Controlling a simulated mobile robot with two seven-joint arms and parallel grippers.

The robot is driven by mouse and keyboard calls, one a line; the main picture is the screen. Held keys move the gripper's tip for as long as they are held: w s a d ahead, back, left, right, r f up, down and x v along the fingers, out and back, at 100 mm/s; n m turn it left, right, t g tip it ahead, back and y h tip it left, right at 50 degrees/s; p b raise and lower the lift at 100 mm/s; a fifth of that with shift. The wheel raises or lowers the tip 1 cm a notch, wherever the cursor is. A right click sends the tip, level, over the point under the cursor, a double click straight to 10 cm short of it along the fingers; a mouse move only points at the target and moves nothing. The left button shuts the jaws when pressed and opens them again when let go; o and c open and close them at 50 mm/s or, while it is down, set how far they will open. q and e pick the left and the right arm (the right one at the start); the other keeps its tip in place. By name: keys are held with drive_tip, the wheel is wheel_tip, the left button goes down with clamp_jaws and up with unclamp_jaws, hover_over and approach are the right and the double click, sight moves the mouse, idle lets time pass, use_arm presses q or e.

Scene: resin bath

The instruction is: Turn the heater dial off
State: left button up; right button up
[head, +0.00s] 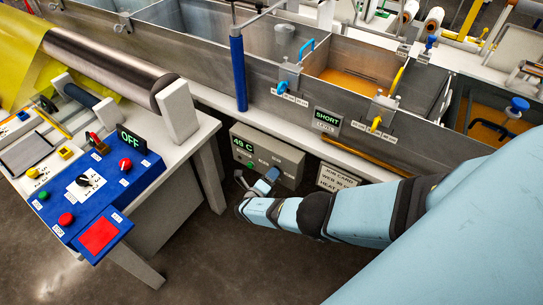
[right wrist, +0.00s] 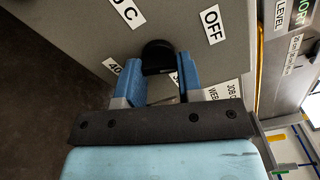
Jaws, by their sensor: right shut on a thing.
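The heater box (head: 262,152) is a grey unit under the tank, with a lit green display reading 49 C. Its black dial (right wrist: 157,54) shows in the right wrist view, between the two blue fingertips. An OFF label (right wrist: 211,24) is up and to the right of the dial; a 40 label (right wrist: 114,68) is to its left. Another label is partly hidden behind the fingers. My right gripper (right wrist: 160,72) is shut on the dial; in the head view it (head: 266,181) is at the box's lower front. The dial's pointer direction cannot be told. My left gripper is not in view.
A job card (head: 337,178) stands just right of the box. The blue control panel (head: 97,187) on the white bench (head: 190,165) is to the left. The steel tank wall (head: 262,98) is above. Dark floor lies in front.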

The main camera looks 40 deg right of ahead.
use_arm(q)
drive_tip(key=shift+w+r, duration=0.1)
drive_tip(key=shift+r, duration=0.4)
use_arm(e)
drive_tip(key=shift+n, duration=1.9)
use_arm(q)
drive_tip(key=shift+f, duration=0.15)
use_arm(e)
drive_tip(key=o, duration=0.9)
drive_tip(key=shift+o, duration=0.2)
use_arm(q)
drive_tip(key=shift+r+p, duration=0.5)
drive_tip(key=shift+p, duration=0.15)
use_arm(e)
drive_tip(key=v, duration=1.3)
drive_tip(key=shift+s+a, duration=0.15)
drive_tip(key=shift+a, duration=0.2)
